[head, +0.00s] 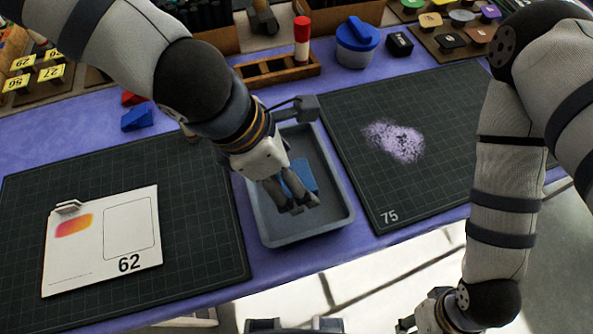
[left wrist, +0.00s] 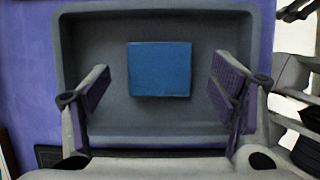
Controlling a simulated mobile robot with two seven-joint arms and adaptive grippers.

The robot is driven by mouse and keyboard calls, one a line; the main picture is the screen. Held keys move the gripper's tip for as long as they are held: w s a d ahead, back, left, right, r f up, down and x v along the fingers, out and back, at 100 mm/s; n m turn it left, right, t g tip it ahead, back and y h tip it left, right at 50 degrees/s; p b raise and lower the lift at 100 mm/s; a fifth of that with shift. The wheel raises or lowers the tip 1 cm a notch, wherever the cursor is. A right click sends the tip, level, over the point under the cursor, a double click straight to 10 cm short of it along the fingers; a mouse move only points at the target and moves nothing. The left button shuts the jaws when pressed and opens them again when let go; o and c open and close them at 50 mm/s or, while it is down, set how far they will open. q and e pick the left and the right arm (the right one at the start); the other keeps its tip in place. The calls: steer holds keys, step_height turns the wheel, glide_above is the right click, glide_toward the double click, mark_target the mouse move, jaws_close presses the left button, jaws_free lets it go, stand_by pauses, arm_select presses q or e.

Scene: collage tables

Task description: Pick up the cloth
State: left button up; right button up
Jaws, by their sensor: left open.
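The cloth (left wrist: 159,69) is a folded blue square lying on the floor of a grey tray (left wrist: 160,130). In the head view the cloth (head: 304,176) is partly hidden by my left gripper. My left gripper (head: 297,208) is over the tray, pointing down. In the left wrist view its two fingers (left wrist: 160,92) are wide apart, one to each side of the cloth, with nothing between them touching it. My right gripper (head: 425,318) is at the bottom edge of the head view, away from the table and partly cut off; its jaws are unclear.
Dark gridded mats lie left (head: 190,210) and right (head: 430,120) of the tray. A white card marked 62 (head: 100,270) lies on the left mat; purple powder (head: 395,141) lies on the right one. A wooden holder (head: 275,75) and blue-lidded tub (head: 356,45) stand behind the tray.

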arm_select(q)
steer(key=shift+d+f, duration=0.2)
steer(key=shift+f, duration=0.5)
steer(key=shift+w, duration=0.15)
steer(key=shift+r, duration=0.2)
steer(key=shift+c, duration=1.1)
steer(key=c, duration=1.1)
arm_select(e)
steer(key=shift+s+f, duration=0.15)
steer(key=shift+f, duration=0.05)
arm_select(q)
steer(key=shift+c, duration=0.2)
steer(key=shift+r, duration=0.1)
step_height(320, 180, up, 10)
steer(key=p, duration=0.1)
steer(key=shift+p, duration=0.3)
arm_select(e)
steer(key=shift+w+r+t, duration=0.4)
steer(key=shift+w+r, duration=0.65)
steer(key=shift+w, duration=0.05)
